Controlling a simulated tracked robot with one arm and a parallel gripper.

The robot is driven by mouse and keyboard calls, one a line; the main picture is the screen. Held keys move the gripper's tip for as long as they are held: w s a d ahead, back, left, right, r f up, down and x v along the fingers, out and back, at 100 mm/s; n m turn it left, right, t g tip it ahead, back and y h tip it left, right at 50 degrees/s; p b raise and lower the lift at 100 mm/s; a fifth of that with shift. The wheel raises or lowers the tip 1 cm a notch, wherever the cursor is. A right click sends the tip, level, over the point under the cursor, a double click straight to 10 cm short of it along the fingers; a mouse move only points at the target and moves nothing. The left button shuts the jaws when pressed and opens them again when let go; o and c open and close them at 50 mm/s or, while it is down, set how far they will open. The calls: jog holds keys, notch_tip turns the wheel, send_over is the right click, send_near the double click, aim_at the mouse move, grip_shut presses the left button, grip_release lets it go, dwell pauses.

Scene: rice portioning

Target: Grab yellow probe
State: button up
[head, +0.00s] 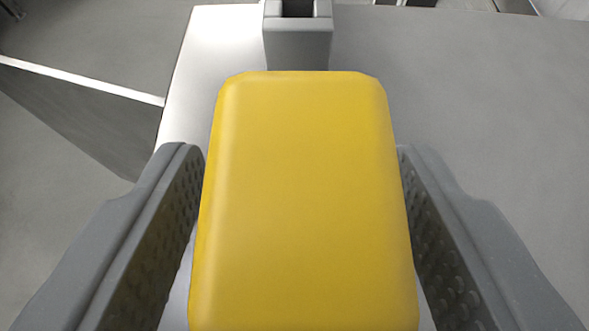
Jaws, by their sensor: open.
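The yellow probe (304,200) fills the middle of the head view as a large block with rounded edges. My gripper (296,165) is open, with one grey finger on each side of the yellow block. The left finger's dimpled pad lies close along the block's left side, and the right finger's pad lies close along its right side. I cannot tell whether either pad touches it. The lower end of the block runs out of the picture, and its underside is hidden.
A grey holder (298,42) with a dark slot stands just behind the yellow block. A pale grey table top (480,100) spreads out to the right and is bare there. Its left edge (177,85) drops to a grey floor (80,190) with a white line.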

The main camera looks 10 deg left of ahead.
jog(key=c, duration=1.1)
